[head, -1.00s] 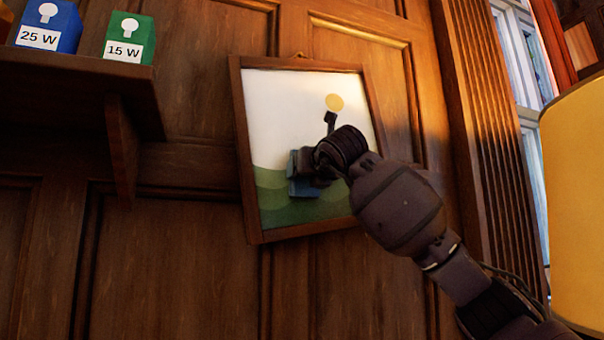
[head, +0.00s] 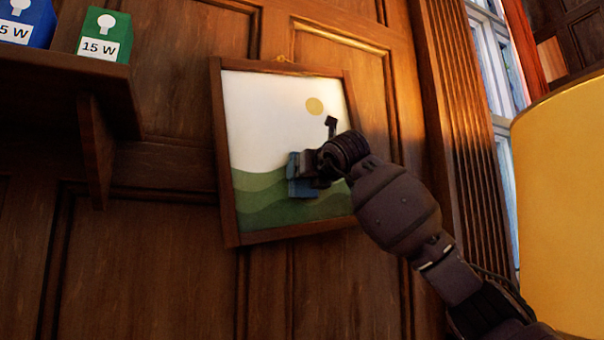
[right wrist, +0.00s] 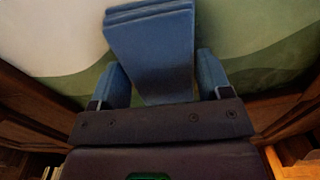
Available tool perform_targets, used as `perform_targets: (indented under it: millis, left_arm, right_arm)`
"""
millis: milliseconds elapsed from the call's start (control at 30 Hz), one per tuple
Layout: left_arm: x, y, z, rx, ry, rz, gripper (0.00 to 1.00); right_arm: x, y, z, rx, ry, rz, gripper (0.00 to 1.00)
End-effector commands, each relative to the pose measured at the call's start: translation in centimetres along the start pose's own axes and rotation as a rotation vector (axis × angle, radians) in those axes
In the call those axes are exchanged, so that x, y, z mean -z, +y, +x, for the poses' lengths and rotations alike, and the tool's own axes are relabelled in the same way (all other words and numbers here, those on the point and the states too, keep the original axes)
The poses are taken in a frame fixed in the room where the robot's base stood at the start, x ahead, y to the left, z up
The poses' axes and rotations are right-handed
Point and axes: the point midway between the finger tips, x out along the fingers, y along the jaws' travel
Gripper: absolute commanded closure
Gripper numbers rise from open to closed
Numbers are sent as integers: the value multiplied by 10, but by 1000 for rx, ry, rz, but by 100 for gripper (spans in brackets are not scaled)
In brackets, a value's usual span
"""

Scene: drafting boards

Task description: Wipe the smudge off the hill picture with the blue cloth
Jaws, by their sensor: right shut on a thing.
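The hill picture (head: 262,115) hangs on the wood-panelled wall in a brown frame, slightly tilted in the head view. It has a white sky, a yellow sun and green hills. My right gripper (head: 308,172) is in front of its middle, shut on the blue cloth (head: 300,188). The folded cloth (right wrist: 155,50) also shows in the right wrist view, between the fingers and over the picture; whether it touches the surface I cannot tell. I see no smudge on the visible parts; my gripper, arm and cloth hide some of the picture. My left gripper is out of view.
A wooden shelf (head: 60,80) at upper left holds a blue box (head: 28,22) and a green box (head: 104,36) marked 15 W. A large yellow rounded thing (head: 565,200) stands at the right edge. A window (head: 498,80) is behind it.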

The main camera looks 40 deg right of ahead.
Motion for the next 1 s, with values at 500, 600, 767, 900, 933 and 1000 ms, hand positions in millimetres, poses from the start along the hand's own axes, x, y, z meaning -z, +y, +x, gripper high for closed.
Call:
perform_targets:
  millis: [500,600,767,900,933,1000]
  left_arm:
    - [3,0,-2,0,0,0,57]
    - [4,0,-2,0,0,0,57]
    - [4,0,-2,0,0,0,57]
    - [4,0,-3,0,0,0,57]
    - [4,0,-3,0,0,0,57]
    - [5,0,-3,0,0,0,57]
  right_arm:
    - [-5,-30,2,4,1,1,48]
    - [-6,-35,3,3,2,0,48]
    - [-6,-39,3,3,2,0,48]
    - [-7,-46,3,5,2,2,48]
    - [-7,-48,3,5,2,2,48]
    - [-8,-52,2,4,2,1,48]
